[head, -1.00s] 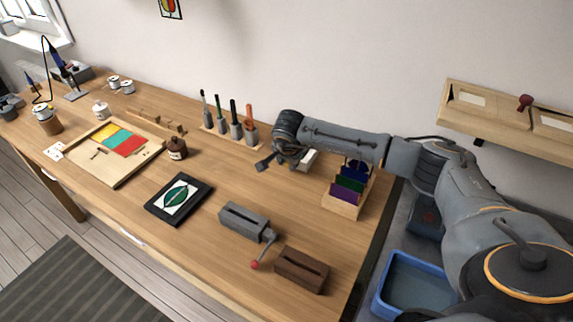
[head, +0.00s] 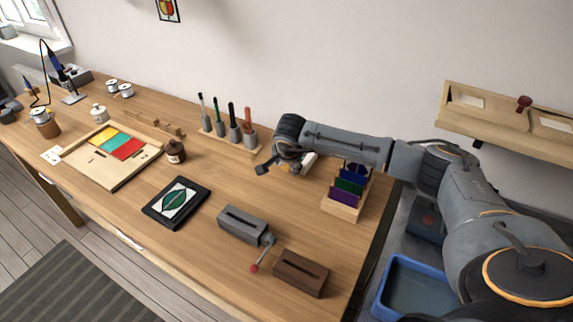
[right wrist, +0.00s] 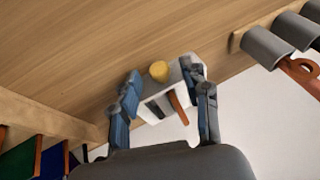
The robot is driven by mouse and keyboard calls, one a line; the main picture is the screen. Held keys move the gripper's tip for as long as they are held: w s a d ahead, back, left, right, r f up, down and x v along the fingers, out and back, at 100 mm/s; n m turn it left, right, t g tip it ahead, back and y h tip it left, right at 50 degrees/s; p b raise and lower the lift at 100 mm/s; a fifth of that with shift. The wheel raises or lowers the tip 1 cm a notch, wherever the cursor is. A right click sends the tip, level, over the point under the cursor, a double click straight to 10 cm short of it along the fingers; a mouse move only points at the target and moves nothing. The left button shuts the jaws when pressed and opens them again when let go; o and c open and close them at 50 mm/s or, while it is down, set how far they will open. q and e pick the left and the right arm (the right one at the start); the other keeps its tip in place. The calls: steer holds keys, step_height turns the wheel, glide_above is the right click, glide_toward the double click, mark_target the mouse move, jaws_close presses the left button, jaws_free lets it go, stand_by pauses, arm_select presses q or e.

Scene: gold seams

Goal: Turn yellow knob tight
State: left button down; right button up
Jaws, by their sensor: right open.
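The yellow knob (right wrist: 158,71) shows in the right wrist view, on the near edge of a white block (right wrist: 160,105) with a dark slot and an orange-brown strip. My right gripper (head: 274,166) is open over the back of the bench. In the right wrist view its two fingers (right wrist: 160,85) stand on either side of the block, with the knob between and just beyond the tips; contact cannot be made out. In the head view the wrist partly hides the white block (head: 309,161). My left gripper is not in view.
A rack of coloured sheets (head: 343,203) stands right of the gripper, and a tool stand (head: 213,133) to its left. A grey vise-like block with a red-tipped crank (head: 242,226) and a brown slotted block (head: 300,275) lie in front.

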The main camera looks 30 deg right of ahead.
steer(key=v, duration=1.2)
steer(key=shift+c, duration=0.2)
